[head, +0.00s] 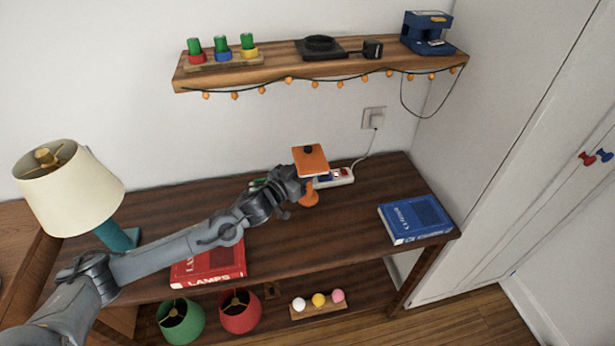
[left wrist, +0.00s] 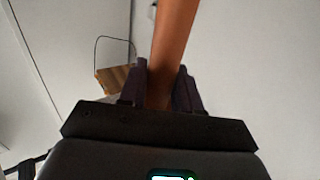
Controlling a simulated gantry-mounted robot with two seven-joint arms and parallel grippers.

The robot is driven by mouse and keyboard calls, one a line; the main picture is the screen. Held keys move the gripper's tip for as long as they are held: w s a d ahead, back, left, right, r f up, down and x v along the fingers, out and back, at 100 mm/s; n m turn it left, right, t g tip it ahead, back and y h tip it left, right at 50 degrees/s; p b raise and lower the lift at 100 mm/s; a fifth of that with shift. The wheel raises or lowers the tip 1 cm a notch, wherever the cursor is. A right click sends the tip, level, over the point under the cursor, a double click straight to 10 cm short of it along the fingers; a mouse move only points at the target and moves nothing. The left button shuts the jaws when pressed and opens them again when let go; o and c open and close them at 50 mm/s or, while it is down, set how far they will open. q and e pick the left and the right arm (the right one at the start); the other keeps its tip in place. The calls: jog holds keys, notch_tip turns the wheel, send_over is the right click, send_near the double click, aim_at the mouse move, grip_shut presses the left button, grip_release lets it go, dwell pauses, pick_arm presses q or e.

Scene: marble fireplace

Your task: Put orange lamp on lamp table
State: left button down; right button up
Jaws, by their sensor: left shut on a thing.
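The orange lamp (head: 311,160) is upright, with a square orange shade and a small round base, at the middle of the dark wooden table (head: 340,225). I cannot tell whether its base touches the tabletop. My left gripper (head: 303,182) reaches in from the left and is shut on the lamp's stem, below the shade. In the left wrist view the orange stem (left wrist: 172,50) stands between the two dark fingers (left wrist: 160,90). My right gripper is in neither view.
A teal lamp with cream shade (head: 68,188), a red book (head: 208,268), a blue book (head: 415,218) and a white power strip (head: 335,178) are on the table. A wall shelf (head: 270,70) with hanging bulbs is above. Green and red shades (head: 239,312) sit below.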

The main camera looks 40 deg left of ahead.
aim_at(307, 196)
pick_arm(q)
jog(key=shift+f+b, duration=0.4)
jog(key=shift+f, duration=1.25)
jog(key=c, duration=0.8)
grip_release()
jog(key=shift+s+r, duration=0.1)
jog(key=shift+s, duration=0.25)
jog(key=s+p, duration=0.3)
jog(key=s, duration=0.8)
jog(key=shift+s+a, duration=0.15)
jog(key=shift+a, duration=0.05)
jog(key=shift+r, duration=0.1)
